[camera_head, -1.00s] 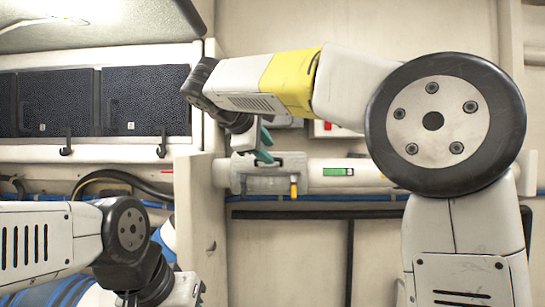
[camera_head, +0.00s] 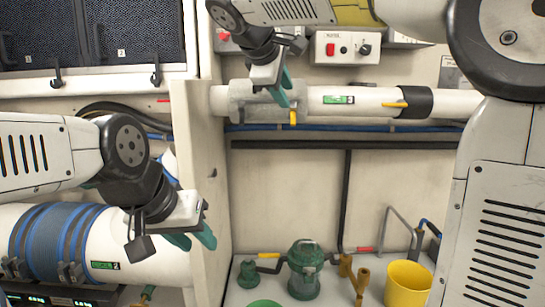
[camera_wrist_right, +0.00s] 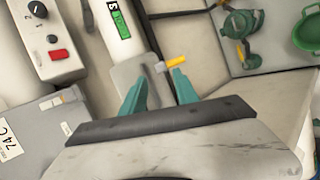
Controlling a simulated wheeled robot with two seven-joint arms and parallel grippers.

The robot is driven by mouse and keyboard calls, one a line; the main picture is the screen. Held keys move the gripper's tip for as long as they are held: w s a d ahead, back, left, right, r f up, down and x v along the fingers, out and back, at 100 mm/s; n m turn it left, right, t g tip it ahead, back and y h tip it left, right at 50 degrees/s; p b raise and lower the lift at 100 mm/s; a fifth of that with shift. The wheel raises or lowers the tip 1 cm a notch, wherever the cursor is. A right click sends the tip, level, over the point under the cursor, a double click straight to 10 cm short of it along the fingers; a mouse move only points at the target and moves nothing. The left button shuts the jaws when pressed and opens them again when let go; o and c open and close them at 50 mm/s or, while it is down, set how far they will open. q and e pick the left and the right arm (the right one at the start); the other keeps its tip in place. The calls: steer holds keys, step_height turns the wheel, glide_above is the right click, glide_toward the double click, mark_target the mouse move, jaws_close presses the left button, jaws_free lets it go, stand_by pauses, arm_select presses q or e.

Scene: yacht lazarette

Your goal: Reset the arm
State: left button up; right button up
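My right gripper (camera_head: 283,90) hangs in front of the white pipe, near its grey clamp (camera_head: 240,98). Its teal fingers stand apart with nothing between them in the right wrist view (camera_wrist_right: 158,95). A small yellow lever (camera_wrist_right: 177,62) shows just beyond one fingertip there; it also shows below the fingers in the head view (camera_head: 293,118). I cannot tell whether they touch. My left gripper (camera_head: 193,240) is lower left, beside a large white cylinder (camera_head: 150,250). Its teal fingers are apart and look empty.
A white pipe (camera_head: 365,103) runs along the back wall, below a switch box (camera_head: 346,48). A pale upright panel (camera_head: 200,200) stands between my grippers. Below are a green strainer (camera_head: 305,270) and a yellow bucket (camera_head: 408,284).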

steer(key=s+d+f+m+g+y, duration=0.2)
steer(key=s+d+f+m, duration=0.3)
steer(key=d+f, duration=0.4)
steer(key=s+d+f+m+g+y, duration=0.1)
steer(key=s+d+f+m+y, duration=0.2)
steer(key=s+f+m, duration=0.5)
steer(key=s+f+y, duration=0.1)
steer(key=s+f, duration=0.7)
steer(key=s, duration=0.1)
steer(key=shift+m+g+y, duration=0.3)
